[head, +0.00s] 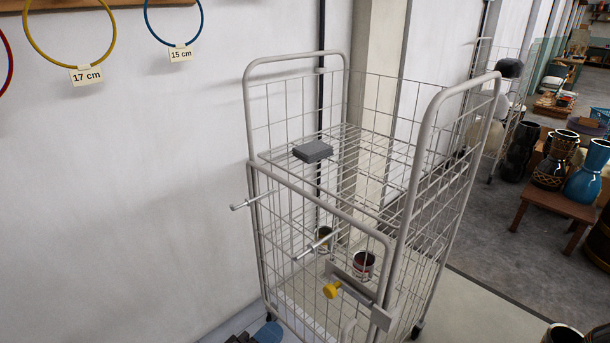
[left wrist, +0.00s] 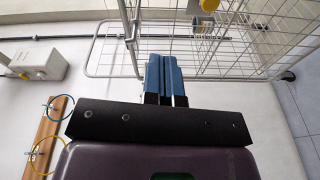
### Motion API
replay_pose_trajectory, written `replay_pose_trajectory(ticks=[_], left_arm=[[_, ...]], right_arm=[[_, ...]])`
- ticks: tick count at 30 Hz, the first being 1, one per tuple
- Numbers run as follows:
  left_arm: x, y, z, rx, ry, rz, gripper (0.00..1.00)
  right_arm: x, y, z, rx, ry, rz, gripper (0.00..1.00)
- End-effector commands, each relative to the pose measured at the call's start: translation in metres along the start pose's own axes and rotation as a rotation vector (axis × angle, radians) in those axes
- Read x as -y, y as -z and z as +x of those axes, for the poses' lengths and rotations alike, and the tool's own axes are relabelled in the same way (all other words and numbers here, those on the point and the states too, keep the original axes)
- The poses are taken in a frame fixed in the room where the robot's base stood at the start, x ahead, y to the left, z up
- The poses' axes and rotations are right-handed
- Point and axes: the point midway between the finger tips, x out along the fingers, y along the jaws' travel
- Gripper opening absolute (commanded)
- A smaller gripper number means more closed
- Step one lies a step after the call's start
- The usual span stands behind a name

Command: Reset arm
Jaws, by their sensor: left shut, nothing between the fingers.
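My left gripper (left wrist: 165,72) shows in the left wrist view, its blue fingers shut together with nothing between them. A small blue part of it (head: 266,334) shows at the bottom edge of the head view, low beside the near left corner of the wire cage trolley (head: 347,224). In the left wrist view, the fingers point toward the trolley's wire mesh (left wrist: 205,50); I cannot tell whether they touch it. My right gripper is not in view.
The trolley holds a grey block (head: 312,151) on its wire shelf and paint cans (head: 363,264) lower down. Hoops (head: 70,37) hang on the left wall.

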Motion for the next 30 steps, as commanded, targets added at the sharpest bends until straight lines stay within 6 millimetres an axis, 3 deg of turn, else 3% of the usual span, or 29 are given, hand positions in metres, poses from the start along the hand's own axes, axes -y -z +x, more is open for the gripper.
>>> replay_pose_trajectory(ticks=[5,11,17,21,25,30], left_arm=[[0.020,0.017,-0.022,-0.059,0.164,0.298,0.00],[0.043,0.037,-0.070,-0.101,0.369,0.635,0.00],[0.061,0.051,-0.140,-0.094,0.587,0.974,0.00],[0.069,0.053,-0.204,-0.038,0.741,1.188,0.00],[0.077,0.044,-0.252,0.029,0.829,1.254,0.00],[0.086,0.030,-0.289,0.081,0.880,1.237,0.00]], right_arm=[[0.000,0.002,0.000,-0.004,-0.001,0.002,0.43],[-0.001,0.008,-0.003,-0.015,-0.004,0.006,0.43],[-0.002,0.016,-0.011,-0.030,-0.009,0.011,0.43],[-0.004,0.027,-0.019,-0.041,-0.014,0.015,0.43],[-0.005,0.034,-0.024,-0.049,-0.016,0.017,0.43],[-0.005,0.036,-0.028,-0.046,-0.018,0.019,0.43]])
